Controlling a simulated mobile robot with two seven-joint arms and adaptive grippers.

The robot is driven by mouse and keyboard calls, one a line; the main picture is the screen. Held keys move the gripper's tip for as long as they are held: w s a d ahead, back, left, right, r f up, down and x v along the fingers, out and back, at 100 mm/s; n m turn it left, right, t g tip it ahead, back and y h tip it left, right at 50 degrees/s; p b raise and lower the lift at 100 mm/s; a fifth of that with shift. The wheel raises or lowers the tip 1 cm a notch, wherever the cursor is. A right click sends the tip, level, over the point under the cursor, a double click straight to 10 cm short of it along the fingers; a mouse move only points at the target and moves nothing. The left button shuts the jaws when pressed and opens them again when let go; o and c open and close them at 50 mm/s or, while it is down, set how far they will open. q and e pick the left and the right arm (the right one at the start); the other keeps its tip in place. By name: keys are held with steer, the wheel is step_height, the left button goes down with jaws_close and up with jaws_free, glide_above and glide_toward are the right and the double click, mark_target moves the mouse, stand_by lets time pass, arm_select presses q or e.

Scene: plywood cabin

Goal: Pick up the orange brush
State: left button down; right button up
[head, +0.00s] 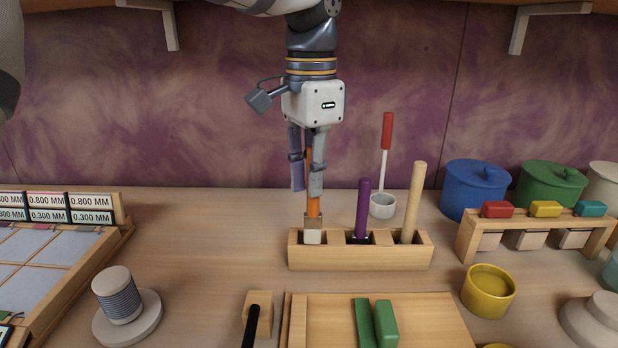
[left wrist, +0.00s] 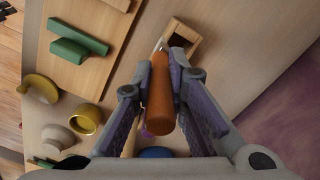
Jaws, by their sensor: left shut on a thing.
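The orange brush (head: 313,206) stands upright with its pale bristle end down, at the left compartment of the wooden holder (head: 360,258). I cannot tell whether the bristles are inside the compartment or just above it. My left gripper (head: 308,184) points down from above and is shut on the brush's orange handle. In the left wrist view the orange handle (left wrist: 160,105) lies between the two fingers, which hide part of it. My right gripper is not in view.
A purple-handled tool (head: 362,208) and a light wooden-handled tool (head: 413,200) stand in the holder's other compartments. A red-handled ladle (head: 386,130) is behind. A wooden board (head: 430,318) with green blocks lies in front. Blue (head: 474,190) and green (head: 549,184) pots stand right.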

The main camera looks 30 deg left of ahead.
arm_select(q)
steer(key=s+d, duration=0.3)
steer(key=s, duration=0.3)
steer(key=s+d, duration=0.3)
steer(key=s, duration=0.4)
steer(key=shift+s+d+r, duration=0.2)
steer(key=shift+s+d, duration=0.05)
steer(key=shift+s, duration=0.05)
stand_by(1.7)
